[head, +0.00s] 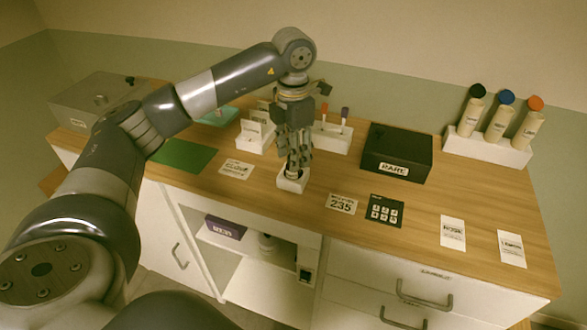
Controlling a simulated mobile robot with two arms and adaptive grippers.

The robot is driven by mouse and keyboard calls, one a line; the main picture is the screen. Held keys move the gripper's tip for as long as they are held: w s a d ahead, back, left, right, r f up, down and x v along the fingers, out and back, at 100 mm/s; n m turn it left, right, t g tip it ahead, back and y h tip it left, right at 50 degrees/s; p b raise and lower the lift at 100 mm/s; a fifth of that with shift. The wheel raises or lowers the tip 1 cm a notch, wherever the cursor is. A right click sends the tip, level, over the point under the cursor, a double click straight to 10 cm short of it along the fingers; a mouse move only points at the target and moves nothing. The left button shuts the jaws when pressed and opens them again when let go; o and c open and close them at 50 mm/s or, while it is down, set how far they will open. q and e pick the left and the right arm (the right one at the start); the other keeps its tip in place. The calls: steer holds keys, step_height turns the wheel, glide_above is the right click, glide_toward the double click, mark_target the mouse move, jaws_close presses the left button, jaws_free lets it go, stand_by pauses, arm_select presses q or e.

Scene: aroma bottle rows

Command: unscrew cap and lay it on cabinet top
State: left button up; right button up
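My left gripper (294,169) points straight down over a small white holder (292,186) on the wooden cabinet top (455,195). A dark round piece shows in the holder, just under the fingertips. The fingers hide most of it, so I cannot tell whether they grip it or whether it is a cap. Three cream bottles lean in a white rack (487,149) at the right: one with a black cap (477,90), one with a blue cap (506,97), one with an orange cap (536,103). My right gripper is out of view.
A black box (397,153) marked RARE stands right of the gripper. Cards, a dark keypad (385,210) and a green mat (184,155) lie on the top. A white stand (333,137) with two sticks is behind. An open shelf (250,262) is below.

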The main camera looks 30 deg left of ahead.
arm_select(q)
steer(key=m, duration=0.6)
steer(key=shift+b, duration=0.4)
steer(key=m, duration=0.7)
steer(key=shift+b, duration=0.35)
jaws_close()
